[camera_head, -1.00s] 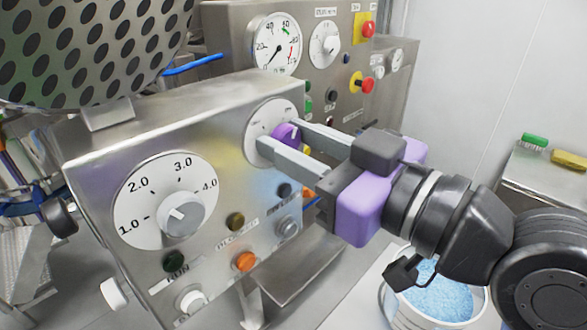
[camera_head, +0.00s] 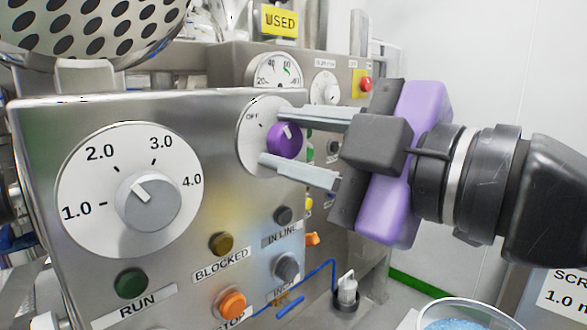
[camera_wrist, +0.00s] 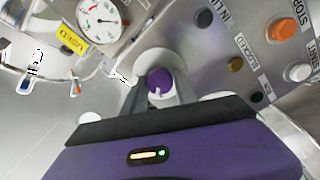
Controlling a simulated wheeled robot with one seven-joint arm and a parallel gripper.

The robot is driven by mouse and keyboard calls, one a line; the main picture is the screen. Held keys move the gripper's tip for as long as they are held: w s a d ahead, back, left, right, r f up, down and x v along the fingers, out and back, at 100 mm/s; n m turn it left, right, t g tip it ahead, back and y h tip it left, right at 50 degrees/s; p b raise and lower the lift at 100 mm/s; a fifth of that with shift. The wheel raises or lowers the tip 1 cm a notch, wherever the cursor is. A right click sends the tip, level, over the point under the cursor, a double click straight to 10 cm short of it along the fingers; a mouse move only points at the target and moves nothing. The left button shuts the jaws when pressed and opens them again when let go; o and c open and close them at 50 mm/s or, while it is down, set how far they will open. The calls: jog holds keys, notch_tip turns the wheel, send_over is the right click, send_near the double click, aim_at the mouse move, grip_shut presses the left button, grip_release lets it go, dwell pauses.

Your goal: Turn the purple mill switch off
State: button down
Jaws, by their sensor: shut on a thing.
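The purple mill switch (camera_head: 284,140) is a round knob on a white dial plate (camera_head: 250,132) at the upper right of the steel control panel. An OFF mark shows at the plate's upper left. The knob's white pointer line tilts a little left of straight up in the head view. My gripper (camera_head: 284,140) reaches in from the right, one finger above the knob and one below, and is shut on it. In the wrist view the purple knob (camera_wrist: 159,82) sits between the fingertips, which partly cover its plate.
A grey speed dial (camera_head: 147,201) is to the left on the same panel. Below are the green RUN button (camera_head: 131,283), the amber BLOCKED lamp (camera_head: 221,243) and the orange STOP button (camera_head: 230,304). A tub of blue granules (camera_head: 462,318) stands at lower right.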

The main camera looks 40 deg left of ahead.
jog(key=shift+f+n+b, duration=0.15)
jog(key=shift+n+b, duration=0.7)
jog(key=shift+n, duration=0.65)
jog(key=shift+s, duration=0.1)
jog(key=c, duration=1)
grip_release()
jog(key=shift+o, duration=0.2)
jog(key=d, duration=0.8)
jog(key=shift+s, duration=0.25)
jog(key=shift+a, duration=0.1)
